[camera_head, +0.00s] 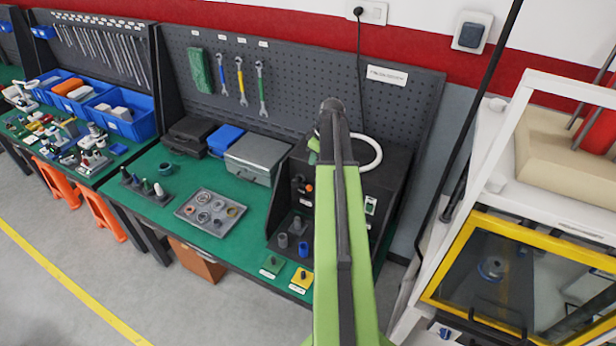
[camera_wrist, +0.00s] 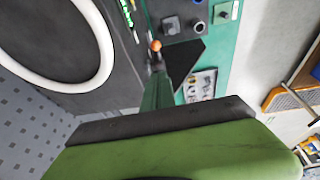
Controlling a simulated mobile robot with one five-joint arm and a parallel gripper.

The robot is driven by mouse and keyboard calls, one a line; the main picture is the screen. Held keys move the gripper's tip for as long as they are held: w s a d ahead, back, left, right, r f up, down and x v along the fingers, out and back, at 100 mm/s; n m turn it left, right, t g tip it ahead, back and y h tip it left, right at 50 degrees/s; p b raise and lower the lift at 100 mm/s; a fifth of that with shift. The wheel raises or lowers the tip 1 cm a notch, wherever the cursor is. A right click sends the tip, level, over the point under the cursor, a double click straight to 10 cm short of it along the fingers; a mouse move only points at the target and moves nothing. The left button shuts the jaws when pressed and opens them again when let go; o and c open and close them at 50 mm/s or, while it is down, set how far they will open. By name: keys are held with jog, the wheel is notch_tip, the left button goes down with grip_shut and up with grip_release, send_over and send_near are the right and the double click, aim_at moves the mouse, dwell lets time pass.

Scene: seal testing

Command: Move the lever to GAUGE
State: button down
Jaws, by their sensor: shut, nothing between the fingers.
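A small orange ball knob, which looks like the lever's end, shows in the wrist view (camera_wrist: 155,45) at the tip of my gripper (camera_wrist: 158,76). In the head view an orange knob (camera_head: 308,187) is on the front of the black test box (camera_head: 385,185). My gripper is shut and empty, its narrow green fingers pointing towards the knob. I cannot tell whether they touch it. In the head view my arm hides most of the box front and the gripper's tips. The GAUGE marking cannot be read.
A white hose loop (camera_head: 377,152) hangs at the box, and it is large in the wrist view (camera_wrist: 108,45). A grey case (camera_head: 252,158) and a tray of rings (camera_head: 211,212) are on the green bench. Green and yellow blocks (camera_head: 302,277) lie at its front edge. A yellow-framed cabinet (camera_head: 470,225) stands right.

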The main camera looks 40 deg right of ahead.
aim_at(309, 187)
jog(key=b+x, duration=1.3)
jog(key=shift+s+d+f, duration=0.25)
jog(key=shift+s+f, duration=0.05)
jog(key=shift+f, duration=0.2)
jog(key=shift+d, duration=0.1)
jog(key=shift+s+d+f+b, duration=0.1)
jog(key=shift+s+f+b, duration=0.15)
jog(key=shift+f+b, duration=0.35)
jog(key=shift+s+f+b, duration=0.25)
jog(key=shift+f+b, duration=0.25)
jog(key=shift+b, duration=0.15)
jog(key=shift+r, duration=0.2)
